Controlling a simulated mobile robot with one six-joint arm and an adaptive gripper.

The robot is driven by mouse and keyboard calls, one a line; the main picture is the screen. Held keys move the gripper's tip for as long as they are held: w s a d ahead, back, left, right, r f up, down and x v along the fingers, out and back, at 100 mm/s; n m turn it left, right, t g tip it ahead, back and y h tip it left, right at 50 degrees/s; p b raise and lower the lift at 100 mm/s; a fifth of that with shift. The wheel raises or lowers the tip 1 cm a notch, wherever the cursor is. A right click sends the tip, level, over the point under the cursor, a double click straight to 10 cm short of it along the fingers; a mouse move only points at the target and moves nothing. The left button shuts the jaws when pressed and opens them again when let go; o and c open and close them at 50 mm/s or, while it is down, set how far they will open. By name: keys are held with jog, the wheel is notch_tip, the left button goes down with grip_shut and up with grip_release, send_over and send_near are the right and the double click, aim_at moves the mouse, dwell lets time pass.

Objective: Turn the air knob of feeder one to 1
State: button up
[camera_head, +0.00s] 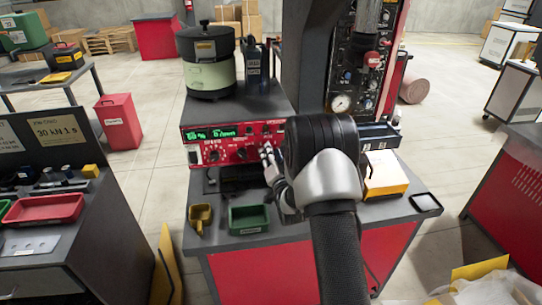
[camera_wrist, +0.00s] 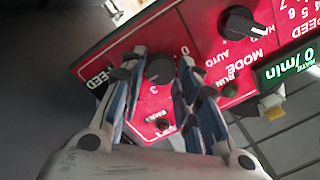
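The feeder's red control panel (camera_head: 222,150) faces me below the feeder bowl in the head view. My gripper (camera_head: 268,158) reaches its right part from the right. In the wrist view the panel (camera_wrist: 205,35) is rotated, and a round black knob (camera_wrist: 160,68) sits between the fingertips of my gripper (camera_wrist: 158,72). The fingers are open, one on each side of the knob, with some red panel showing beside it. Whether either finger touches it I cannot tell. A "0" is printed near the knob; its name label is partly hidden. Another black knob (camera_wrist: 240,22) is marked MODE.
A green display (camera_wrist: 290,65) reads 0 /min. A green tray (camera_head: 248,219), yellow scoop (camera_head: 200,217) and yellow box (camera_head: 385,174) stand on the bench in front.

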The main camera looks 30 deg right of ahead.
jog(key=c, duration=0.6)
jog(key=n, duration=0.8)
jog(key=n+h, duration=0.1)
jog(key=n, duration=0.8)
jog(key=n+g, duration=0.1)
jog(key=n, duration=0.7)
jog(key=shift+w+a+h, duration=0.1)
jog(key=shift+a+h, duration=0.25)
jog(key=shift+h, duration=0.05)
jog(key=shift+n, duration=0.3)
